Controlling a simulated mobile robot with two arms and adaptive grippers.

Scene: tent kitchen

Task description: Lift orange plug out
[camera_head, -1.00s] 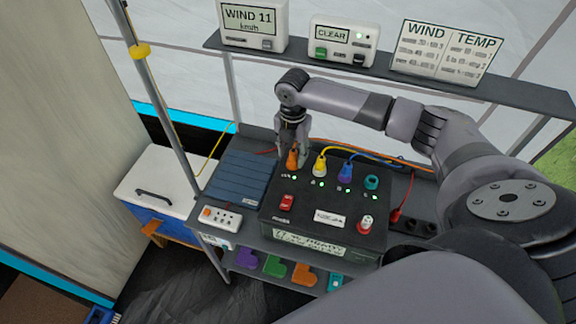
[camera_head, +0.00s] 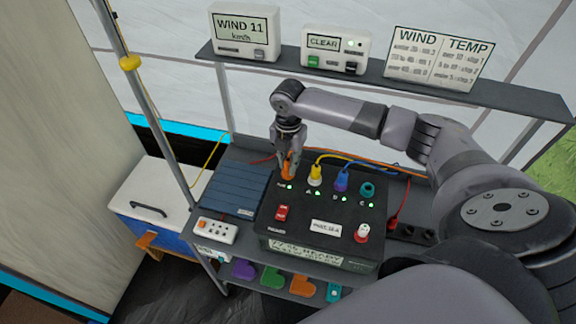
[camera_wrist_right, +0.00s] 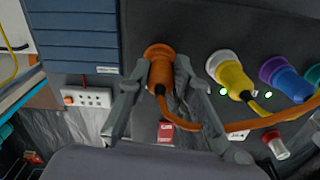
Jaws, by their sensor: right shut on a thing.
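The orange plug (camera_head: 287,172) is at the back left of the black power box (camera_head: 318,208). My right gripper (camera_head: 289,163) points down at it and is shut on it. In the right wrist view the orange plug (camera_wrist_right: 161,76) is between the two fingers, with its wide orange collar against the panel and an orange cable bending right. I cannot tell whether it has come up from its socket. My left gripper is not in view.
The yellow plug (camera_head: 315,176), blue-purple plug (camera_head: 341,182) and teal socket (camera_head: 367,189) stand to the right. A red switch (camera_head: 282,213) is in front. A blue ribbed panel (camera_head: 236,186) lies left. A shelf (camera_head: 380,80) with displays runs above.

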